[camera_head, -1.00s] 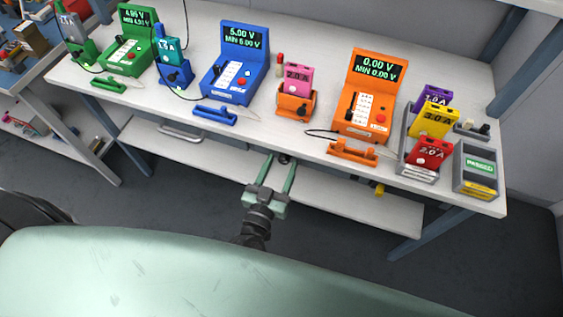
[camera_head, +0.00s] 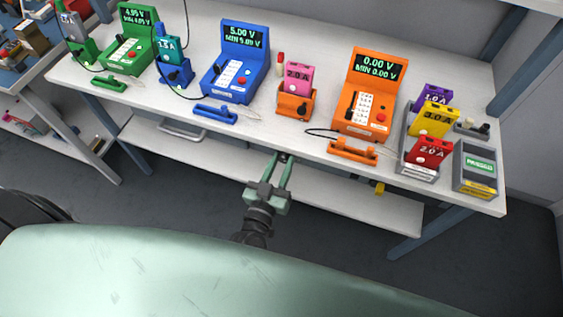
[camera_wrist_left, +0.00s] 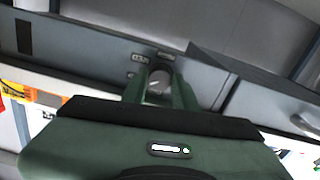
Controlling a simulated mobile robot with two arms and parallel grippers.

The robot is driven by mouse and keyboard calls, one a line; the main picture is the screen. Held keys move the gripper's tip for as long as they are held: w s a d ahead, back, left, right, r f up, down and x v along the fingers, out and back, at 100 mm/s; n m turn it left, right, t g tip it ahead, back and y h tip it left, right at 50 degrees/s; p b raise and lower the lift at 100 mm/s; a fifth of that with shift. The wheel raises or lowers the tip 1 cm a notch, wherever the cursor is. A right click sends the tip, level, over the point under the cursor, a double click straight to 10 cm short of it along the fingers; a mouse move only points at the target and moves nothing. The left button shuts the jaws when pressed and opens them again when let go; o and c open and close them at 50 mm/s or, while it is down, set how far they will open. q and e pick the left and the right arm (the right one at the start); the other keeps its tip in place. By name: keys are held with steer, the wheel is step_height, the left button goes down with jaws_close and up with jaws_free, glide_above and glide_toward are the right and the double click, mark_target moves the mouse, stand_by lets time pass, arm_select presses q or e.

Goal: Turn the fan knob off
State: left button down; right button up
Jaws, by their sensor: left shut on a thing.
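The fan knob (camera_wrist_left: 158,82) is a small round dark knob with a pale mark on the grey panel under the bench's front edge. Two small labels (camera_wrist_left: 140,58) sit beside it in the left wrist view. My left gripper (camera_head: 283,160) reaches up to this panel and is shut on the knob, with one green finger on each side of it. It also shows in the left wrist view (camera_wrist_left: 160,92). In the head view the knob is mostly hidden by the fingertips. My right gripper is not in view.
The white bench top (camera_head: 240,130) above carries green, blue (camera_head: 235,65) and orange testers (camera_head: 370,95), battery packs and a grey tray. A drawer handle (camera_head: 180,132) is to the left in the head view. A lower shelf (camera_head: 340,205) runs below the knob.

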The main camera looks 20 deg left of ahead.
arm_select(q)
steer(key=n, duration=1)
steer(key=shift+f+n+b, duration=0.1)
steer(key=shift+n+b, duration=0.3)
stand_by(0.4)
steer(key=c, duration=1.1)
jaws_free()
steer(key=shift+s, duration=0.1)
